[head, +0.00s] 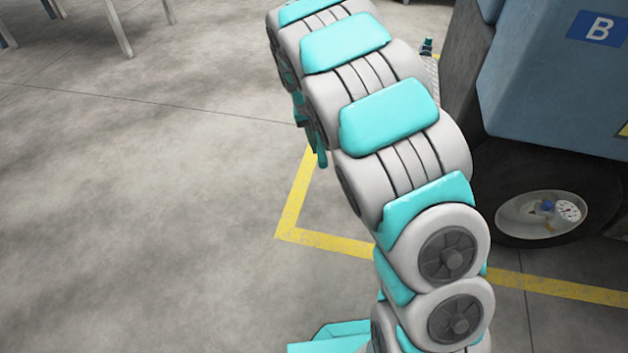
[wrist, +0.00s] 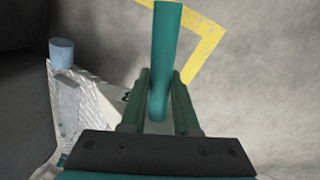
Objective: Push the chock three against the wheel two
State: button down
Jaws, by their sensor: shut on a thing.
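In the wrist view my gripper (wrist: 160,85) is shut on a dark teal rod (wrist: 168,40) that stands up between its two fingers. A silver diamond-plate piece (wrist: 90,112) with a blue round post (wrist: 62,53) lies left of and below the fingers. It looks like a chock, but I cannot read a number or tell whether the rod belongs to it. A dark, rounded surface (wrist: 25,70), perhaps a tyre, is close on its left. A diamond-plate piece (head: 432,72) shows beside a dark tyre (head: 462,60).
A blue vehicle body (head: 545,80) with a B sign (head: 598,28) stands at the right. Another wheel (head: 540,207) is under it. A yellow floor line (head: 325,242) bends near my arm. The grey floor at the left is clear up to white legs (head: 118,28).

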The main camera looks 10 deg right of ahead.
jog(key=d+r+p, duration=0.3)
jog(key=r+p, duration=0.3)
jog(key=r, duration=0.1)
jog(key=s+d+r+p, duration=0.1)
jog(key=d+r+p, duration=0.2)
jog(key=r+p, duration=0.4)
jog(key=shift+d, duration=0.3)
jog(key=shift+s+r+p, duration=0.15)
jog(key=shift+s+p, duration=0.35)
jog(key=shift+p, duration=0.7)
